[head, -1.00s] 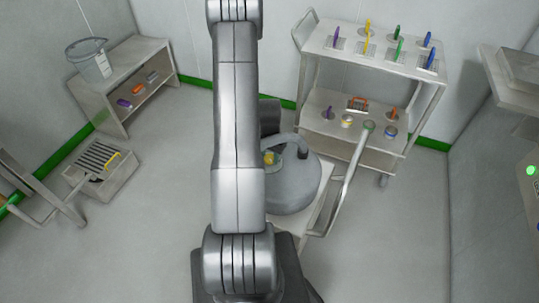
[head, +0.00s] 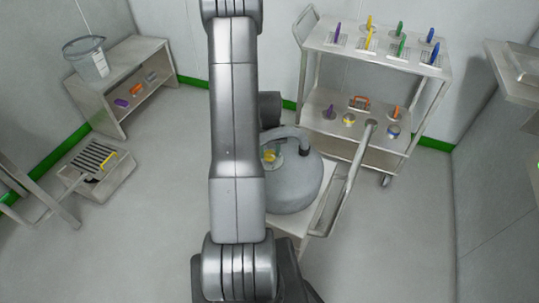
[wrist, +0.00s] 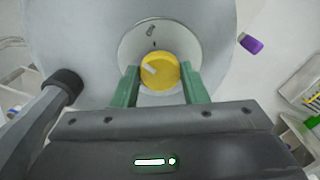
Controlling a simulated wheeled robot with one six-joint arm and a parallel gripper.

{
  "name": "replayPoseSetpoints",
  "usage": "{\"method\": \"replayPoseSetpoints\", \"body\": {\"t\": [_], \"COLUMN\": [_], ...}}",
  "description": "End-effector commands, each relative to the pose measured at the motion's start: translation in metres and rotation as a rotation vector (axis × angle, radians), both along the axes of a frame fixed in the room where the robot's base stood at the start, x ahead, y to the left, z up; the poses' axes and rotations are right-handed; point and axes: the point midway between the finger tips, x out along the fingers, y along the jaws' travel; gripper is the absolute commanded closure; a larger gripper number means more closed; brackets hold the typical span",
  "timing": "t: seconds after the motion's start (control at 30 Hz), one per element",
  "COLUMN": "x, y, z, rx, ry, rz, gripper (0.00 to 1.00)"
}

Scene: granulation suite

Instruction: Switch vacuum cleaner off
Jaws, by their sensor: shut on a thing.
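The vacuum cleaner (head: 292,190) is a grey rounded drum on a low white cart in the head view, partly hidden by my arm. Its yellow knob (head: 269,156) also shows in the wrist view (wrist: 160,71), on a pale round plate with small dark marks. A white pointer on the knob points up and left. My gripper (wrist: 160,84) has two green fingers, one on each side of the knob, and is shut on it. My gripper is hidden behind my arm in the head view.
A curved hose and handle (head: 350,180) rise at the vacuum's right. A steel trolley (head: 375,60) with coloured tools stands behind it. A steel bench (head: 125,85) with a bucket (head: 88,57) is at the back left.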

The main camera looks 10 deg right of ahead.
Motion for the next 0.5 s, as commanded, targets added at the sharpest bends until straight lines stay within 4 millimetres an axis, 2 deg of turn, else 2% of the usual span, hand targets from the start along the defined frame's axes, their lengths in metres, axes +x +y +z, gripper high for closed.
{"method": "replayPoseSetpoints", "body": {"t": [0.5], "x": [0.0011], "y": [-0.0002], "z": [-0.001], "rx": [-0.001], "ry": [-0.004], "rz": [0.49], "gripper": [0.83]}}
